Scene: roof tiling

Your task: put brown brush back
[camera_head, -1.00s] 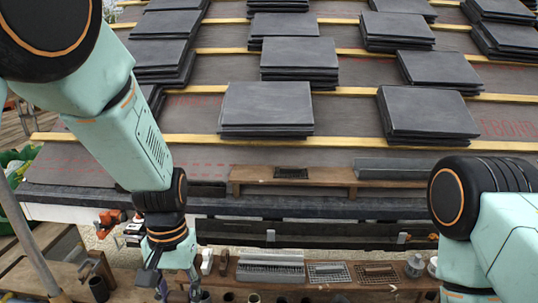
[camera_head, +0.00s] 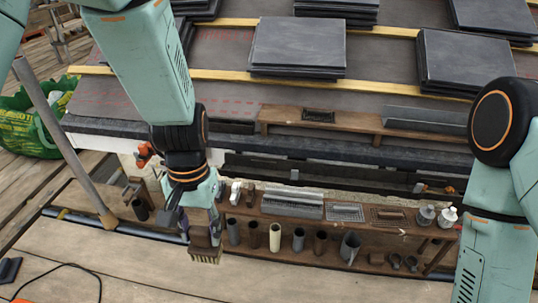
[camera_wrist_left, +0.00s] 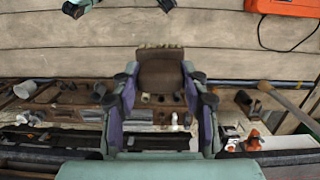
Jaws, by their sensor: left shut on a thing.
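My left gripper (camera_head: 200,217) is shut on the brown brush (camera_head: 205,250), which hangs below the fingers with its pale bristles downward. In the left wrist view the brush's brown block (camera_wrist_left: 160,74) sits between the two fingers of the left gripper (camera_wrist_left: 160,88), with its bristles toward the top. The brush is in front of the left end of the wooden rack (camera_head: 285,222), apart from the deck as far as I can tell. My right arm enters at the right of the head view, and its gripper is outside the frame.
A grey pole (camera_head: 62,140) leans at the left near a green bag (camera_head: 30,125). Slate stacks (camera_head: 297,45) lie on the roof. The deck planks (camera_head: 250,285) in front are mostly clear.

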